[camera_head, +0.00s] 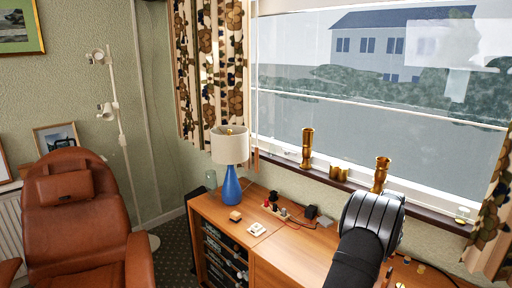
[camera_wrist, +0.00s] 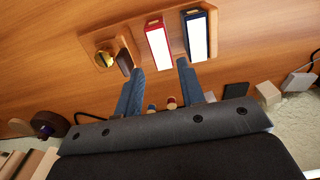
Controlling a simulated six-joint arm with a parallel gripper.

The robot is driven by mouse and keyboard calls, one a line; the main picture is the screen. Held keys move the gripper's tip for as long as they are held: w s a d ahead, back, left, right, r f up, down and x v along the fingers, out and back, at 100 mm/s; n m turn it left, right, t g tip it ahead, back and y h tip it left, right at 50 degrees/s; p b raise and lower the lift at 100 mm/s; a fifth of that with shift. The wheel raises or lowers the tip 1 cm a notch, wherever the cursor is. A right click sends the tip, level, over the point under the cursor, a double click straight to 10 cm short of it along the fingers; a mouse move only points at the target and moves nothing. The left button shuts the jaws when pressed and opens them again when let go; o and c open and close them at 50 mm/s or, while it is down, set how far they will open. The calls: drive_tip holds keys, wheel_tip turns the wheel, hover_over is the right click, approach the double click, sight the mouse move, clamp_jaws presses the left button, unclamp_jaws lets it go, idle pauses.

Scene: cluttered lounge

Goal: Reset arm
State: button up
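My gripper (camera_wrist: 154,66) shows in the wrist view with its two blue-grey fingers apart and nothing clearly held between them. Ahead of the fingertips, a red-edged item (camera_wrist: 158,38) and a blue-edged item (camera_wrist: 197,36), both with white faces, stand on a small wooden base. A round brass piece (camera_wrist: 104,58) and a dark brown piece (camera_wrist: 125,63) are close to the left fingertip; I cannot tell whether they touch it. In the head view, my dark arm reaches up over the right part of the wooden cabinet, and the gripper's fingers are hidden.
The wooden cabinet (camera_head: 290,246) carries a blue lamp (camera_head: 231,184) and several small items. Brass vases (camera_head: 307,147) stand on the window sill, one (camera_head: 381,174) close to my arm. A brown leather chair (camera_head: 78,220) is at left. Cables (camera_wrist: 90,116) lie beside the gripper.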

drive_tip(key=s+a, duration=0.2)
drive_tip(key=s, duration=0.8)
drive_tip(key=s+a, duration=0.2)
drive_tip(key=s, duration=0.8)
drive_tip(key=shift+m, duration=0.3)
drive_tip(key=w+a+f, duration=0.1)
drive_tip(key=w+f, duration=0.1)
drive_tip(key=w, duration=0.1)
drive_tip(key=w+a+f, duration=0.2)
drive_tip(key=w+f, duration=0.1)
drive_tip(key=w, duration=0.1)
drive_tip(key=w+a+f, duration=0.2)
drive_tip(key=w+f, duration=0.1)
drive_tip(key=shift+w, duration=0.35)
drive_tip(key=shift+f, duration=0.4)
